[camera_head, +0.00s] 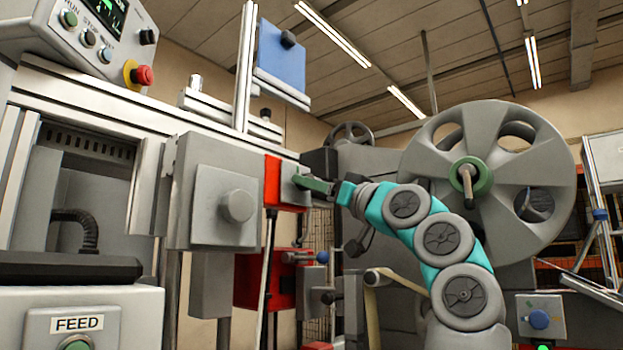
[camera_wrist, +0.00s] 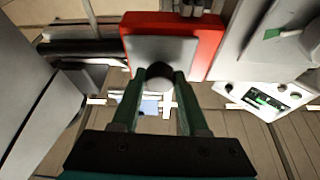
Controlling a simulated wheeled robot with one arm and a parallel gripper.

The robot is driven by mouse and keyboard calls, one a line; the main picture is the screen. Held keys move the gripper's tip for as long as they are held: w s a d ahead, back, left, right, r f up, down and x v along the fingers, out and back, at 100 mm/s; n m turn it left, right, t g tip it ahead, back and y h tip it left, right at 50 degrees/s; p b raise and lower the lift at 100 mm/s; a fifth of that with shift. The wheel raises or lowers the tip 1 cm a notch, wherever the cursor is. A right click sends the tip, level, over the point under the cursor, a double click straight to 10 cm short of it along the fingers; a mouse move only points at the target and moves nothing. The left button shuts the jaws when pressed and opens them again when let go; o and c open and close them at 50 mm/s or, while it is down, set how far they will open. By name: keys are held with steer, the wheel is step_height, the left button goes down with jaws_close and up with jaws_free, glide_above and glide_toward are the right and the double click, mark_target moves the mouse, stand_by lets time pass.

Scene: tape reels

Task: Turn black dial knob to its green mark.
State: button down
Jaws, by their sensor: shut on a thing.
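The black dial knob (camera_wrist: 158,73) stands out from a light grey plate (camera_wrist: 150,50) on the front of a red box (camera_wrist: 205,45) in the wrist view. My gripper (camera_wrist: 160,78) has its two green fingers closed on the knob, one on each side. In the head view, my gripper (camera_head: 298,181) reaches from the right to the grey plate on the red box (camera_head: 271,183), and the knob is hidden behind the fingers. I cannot make out a green mark by the knob in either view.
A grey box with a round grey knob (camera_head: 238,206) stands just left of the red box. A lower red box (camera_head: 250,285) sits below. A large grey reel (camera_head: 540,140) stands right, behind my arm. A control panel with a red button (camera_head: 143,75) is upper left.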

steer(key=shift+n+y, duration=0.3)
steer(key=shift+n, duration=0.4)
steer(key=shift+c, duration=2.1)
jaws_free()
steer(key=shift+g, duration=0.3)
steer(key=m+t+h+b, duration=0.1)
steer(key=m, duration=0.2)
steer(key=m+t+h, duration=0.1)
steer(key=m+h, duration=0.1)
steer(key=m, duration=0.2)
steer(key=m+t+h+b, duration=0.1)
steer(key=m, duration=0.2)
steer(key=shift+s+a+r+m+h+b, duration=0.1)
steer(key=shift+s+a+m+h+b, duration=0.05)
steer(key=shift+m+h+b, duration=0.2)
